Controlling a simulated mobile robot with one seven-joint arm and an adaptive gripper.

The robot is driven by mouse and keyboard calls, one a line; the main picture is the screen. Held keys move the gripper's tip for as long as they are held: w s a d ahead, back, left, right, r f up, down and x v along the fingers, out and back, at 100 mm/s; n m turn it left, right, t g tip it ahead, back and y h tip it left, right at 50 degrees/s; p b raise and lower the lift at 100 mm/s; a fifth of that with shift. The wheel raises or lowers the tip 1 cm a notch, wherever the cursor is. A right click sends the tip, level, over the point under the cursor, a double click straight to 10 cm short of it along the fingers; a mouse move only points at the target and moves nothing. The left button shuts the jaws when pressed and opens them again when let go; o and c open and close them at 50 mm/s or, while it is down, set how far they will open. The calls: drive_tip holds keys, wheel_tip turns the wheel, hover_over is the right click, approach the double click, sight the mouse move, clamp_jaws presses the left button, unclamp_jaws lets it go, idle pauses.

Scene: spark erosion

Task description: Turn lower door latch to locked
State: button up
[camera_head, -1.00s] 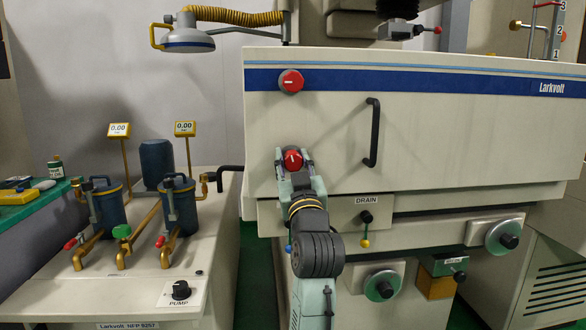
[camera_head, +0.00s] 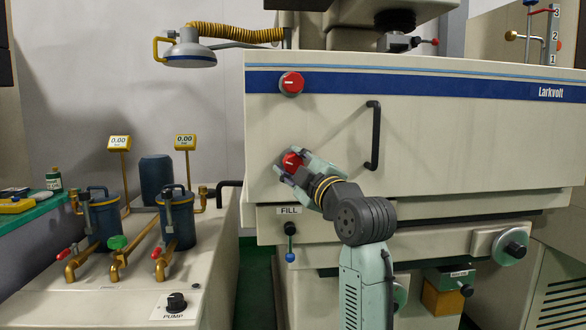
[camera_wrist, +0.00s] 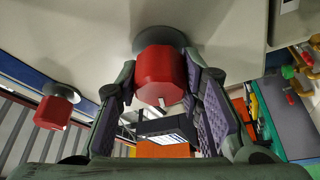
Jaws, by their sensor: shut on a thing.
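The lower door latch (camera_head: 292,161) is a red round knob on the door's left edge. In the wrist view the lower latch (camera_wrist: 160,75) sits between my two fingers on its grey base. My gripper (camera_head: 296,170) is shut on it, with the arm coming in from the lower right. The lower latch's white mark is partly hidden and looks tilted. The upper latch (camera_head: 291,83) is a matching red knob with a level white mark. It also shows at the left in the wrist view (camera_wrist: 54,108).
The black door handle (camera_head: 373,136) stands to the right of my gripper. A pump bench (camera_head: 90,285) with blue canisters stands at the left. The door front right of the handle is clear.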

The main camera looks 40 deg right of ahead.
drive_tip(key=shift+n+g+y, duration=0.4)
drive_tip(key=shift+n+g, duration=0.2)
drive_tip(key=shift+n, duration=1.4)
drive_tip(key=o, duration=1.2)
drive_tip(key=s, duration=0.4)
drive_tip(key=s+a, duration=0.1)
drive_tip(key=s, duration=0.3)
drive_tip(key=s+a, duration=0.1)
drive_tip(key=s, duration=0.3)
drive_tip(key=shift+f, duration=0.35)
drive_tip(key=shift+w, duration=0.1)
